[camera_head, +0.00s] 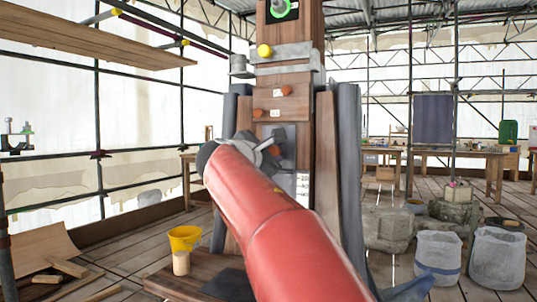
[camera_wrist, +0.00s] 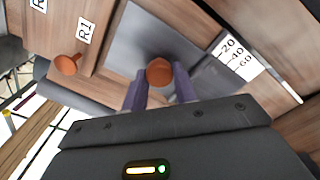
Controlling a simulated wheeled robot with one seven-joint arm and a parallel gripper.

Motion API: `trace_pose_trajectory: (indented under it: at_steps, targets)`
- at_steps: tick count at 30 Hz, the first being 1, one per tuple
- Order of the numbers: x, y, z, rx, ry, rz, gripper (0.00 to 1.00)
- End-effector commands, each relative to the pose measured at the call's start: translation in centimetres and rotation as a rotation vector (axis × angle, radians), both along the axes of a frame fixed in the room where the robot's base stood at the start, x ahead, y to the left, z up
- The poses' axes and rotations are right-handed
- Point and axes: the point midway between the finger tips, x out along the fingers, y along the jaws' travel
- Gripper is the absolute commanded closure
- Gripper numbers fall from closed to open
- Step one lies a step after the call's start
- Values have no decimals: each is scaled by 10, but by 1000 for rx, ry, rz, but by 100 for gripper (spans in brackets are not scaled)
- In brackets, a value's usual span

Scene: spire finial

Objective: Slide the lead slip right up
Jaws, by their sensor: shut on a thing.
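The lead slip (camera_wrist: 135,40) is a dull grey plate on the wooden face of the spire post, with an orange-brown knob (camera_wrist: 159,71) standing out from it. In the wrist view my gripper (camera_wrist: 160,80) has its two purple fingers on either side of this knob, shut on it. In the head view the grey slip (camera_head: 288,133) shows partly behind my gripper (camera_head: 274,150), below the copper pegs. A white scale (camera_wrist: 235,55) marked -20, -40, -60 lies beside the slip. The slip's lower part is hidden by my arm and fingers.
A copper peg (camera_wrist: 68,64) sticks out beside the label R1 (camera_wrist: 86,31). Another peg (camera_head: 286,90) stands higher, below a grey band with a yellow knob (camera_head: 264,50). Grey rolls (camera_head: 348,150) flank the post.

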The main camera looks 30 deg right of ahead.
Motion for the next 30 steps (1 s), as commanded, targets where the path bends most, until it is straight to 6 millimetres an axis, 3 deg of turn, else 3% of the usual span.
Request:
trace_pose_trajectory:
  at_steps: [6,7,12,22,30]
  targets:
    - [-1,1,8,-12,-14,7,100]
    - [-1,1,9,-12,-14,7,71]
    - [-1,1,8,-10,-13,6,50]
    - [-3,4,4,-7,-8,5,50]
    - [-29,39,4,-9,-11,8,50]
